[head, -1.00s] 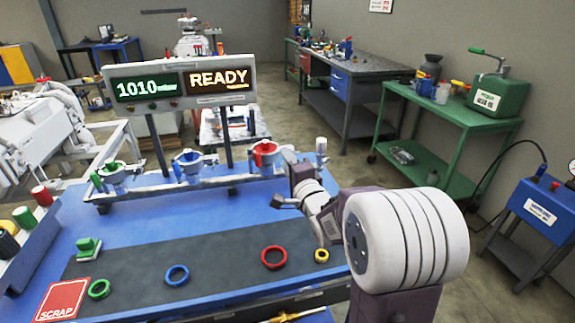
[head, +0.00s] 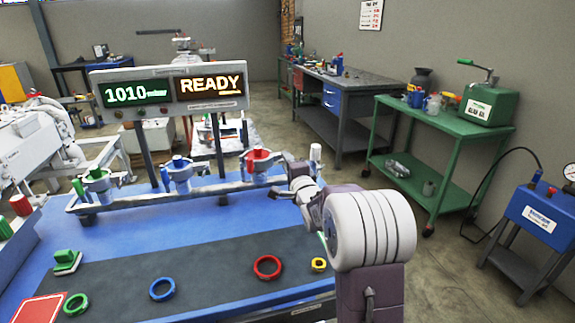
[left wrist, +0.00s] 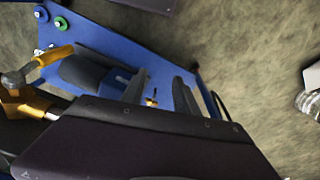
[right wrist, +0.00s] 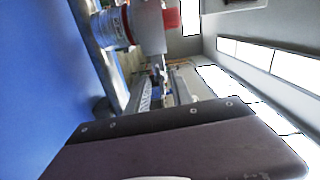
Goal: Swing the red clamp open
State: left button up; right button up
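The red clamp (head: 262,163) sits on a grey metal fitting at the right part of the rail, with a red lever standing at its left side. My right gripper (head: 283,176) is just right of the clamp and points at it. Its fingers look spread, and no contact shows. The right wrist view shows a red part (right wrist: 172,17) and a pale fitting (right wrist: 112,27) at the top, close ahead. My left gripper (left wrist: 145,90) is outside the head view; in the left wrist view its dark fingers stand apart with nothing held between them.
Blue (head: 180,172) and green (head: 98,180) clamps stand left on the same rail. A display sign (head: 168,88) rises behind them. Green, blue, red and yellow rings lie on the dark mat (head: 215,278). A yellow-handled tool (left wrist: 52,57) is close to my left gripper.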

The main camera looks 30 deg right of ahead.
jog(key=shift+w, duration=0.1)
grip_shut()
dwell(1.4)
